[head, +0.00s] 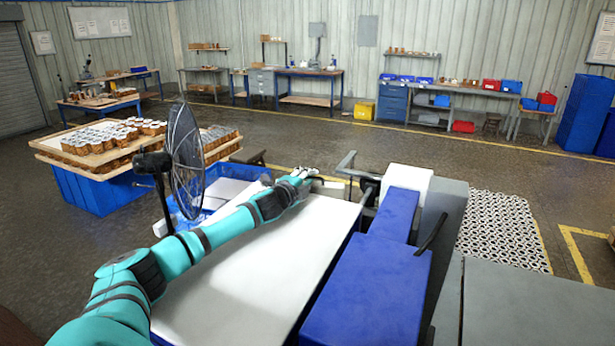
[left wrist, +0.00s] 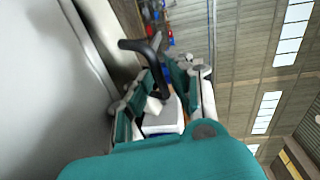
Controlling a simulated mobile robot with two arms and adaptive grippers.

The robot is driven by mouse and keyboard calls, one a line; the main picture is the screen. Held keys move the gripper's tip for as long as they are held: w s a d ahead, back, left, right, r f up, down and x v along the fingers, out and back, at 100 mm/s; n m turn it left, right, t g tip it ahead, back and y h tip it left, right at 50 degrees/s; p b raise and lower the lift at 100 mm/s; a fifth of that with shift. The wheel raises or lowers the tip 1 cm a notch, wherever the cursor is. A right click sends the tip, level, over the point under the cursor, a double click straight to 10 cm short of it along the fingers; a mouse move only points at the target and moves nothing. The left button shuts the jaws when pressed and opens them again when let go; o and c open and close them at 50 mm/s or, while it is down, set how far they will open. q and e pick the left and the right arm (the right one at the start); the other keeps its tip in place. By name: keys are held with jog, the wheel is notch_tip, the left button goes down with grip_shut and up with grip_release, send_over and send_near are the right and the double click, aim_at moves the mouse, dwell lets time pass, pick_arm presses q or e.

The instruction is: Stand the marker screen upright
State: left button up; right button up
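I cannot pick out a marker screen for certain. A machine with a blue casing (head: 385,265) and a white block (head: 408,178) at its far end stands at the centre right, and no separate screen shows clearly on it. My left gripper (head: 300,178) reaches over the far end of a white worktop (head: 255,275), left of a dark bent lever (head: 347,165). In the left wrist view its fingers (left wrist: 172,80) look apart, with a black curved handle (left wrist: 145,48) showing at the gap. I cannot tell whether they touch it. My right gripper is out of view.
A black-framed fan (head: 185,160) stands left of my left arm. Behind it a blue crate (head: 95,190) bears trays of cartridges (head: 110,135). Workbenches line the back wall. A patterned mat (head: 500,230) lies on the right. The floor beyond the worktop is mostly open.

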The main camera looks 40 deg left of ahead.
pick_arm(q)
grip_shut()
dwell(0.3)
jog(key=w+a, duration=0.1)
jog(key=w+a+r, duration=0.1)
jog(key=w, duration=0.1)
jog(key=w+a, duration=0.1)
jog(key=shift+w+a+r, duration=0.1)
jog(key=shift+w+r, duration=0.1)
jog(key=shift+r, duration=0.15)
jog(key=shift+a+r, duration=0.1)
jog(key=shift+r, duration=0.2)
grip_release()
